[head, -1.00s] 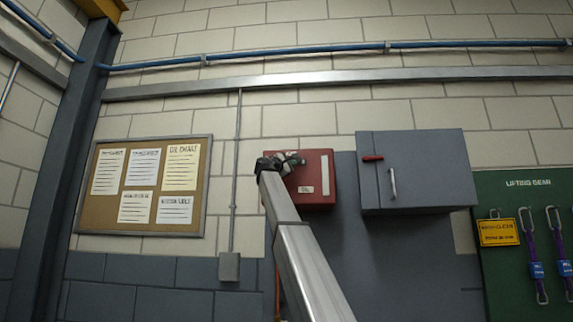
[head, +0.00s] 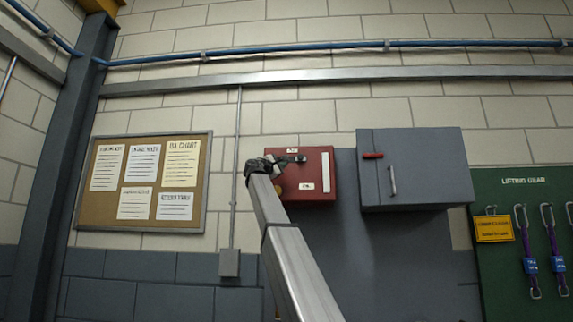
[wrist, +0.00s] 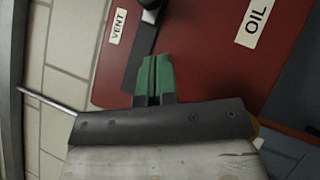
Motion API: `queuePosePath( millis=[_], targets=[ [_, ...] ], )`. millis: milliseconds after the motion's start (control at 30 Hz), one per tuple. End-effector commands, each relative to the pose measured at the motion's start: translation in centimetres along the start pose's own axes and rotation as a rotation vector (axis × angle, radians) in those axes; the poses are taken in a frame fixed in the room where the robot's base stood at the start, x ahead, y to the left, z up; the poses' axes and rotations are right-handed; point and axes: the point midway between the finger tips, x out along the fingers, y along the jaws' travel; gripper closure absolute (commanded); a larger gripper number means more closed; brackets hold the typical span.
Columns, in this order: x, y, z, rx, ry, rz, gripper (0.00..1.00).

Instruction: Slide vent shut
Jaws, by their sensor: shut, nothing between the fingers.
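The red box (head: 313,175) hangs on the wall in the head view. The wrist view shows its red face (wrist: 215,65) close up, with a white VENT label (wrist: 118,26) and an OIL label (wrist: 254,22). Beside the VENT label is a dark strip (wrist: 138,48) with a black and pale grey piece at the picture's top edge. My gripper (head: 272,163) is at the box's upper left. In the wrist view its green fingers (wrist: 152,75) are together and empty, just below the dark strip. I cannot tell whether they touch it or how far the vent is open.
A corkboard (head: 110,215) and a thin conduit (head: 235,180) are on the left. A green lifting gear board (head: 510,285) stands at the far right.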

Motion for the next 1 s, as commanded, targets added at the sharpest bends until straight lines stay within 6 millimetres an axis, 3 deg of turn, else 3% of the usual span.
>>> queuePosePath(
  millis=[200, 400, 1000],
  targets=[
    [-4.2, -0.1, 0.0, 0.000, 0.003, 0.001, 1.00],
    [-6.6, 0.0, 0.0, 0.000, 0.003, 0.001, 1.00],
    [-7.3, 0.1, -0.1, 0.000, 0.002, 0.001, 1.00]
  ],
)
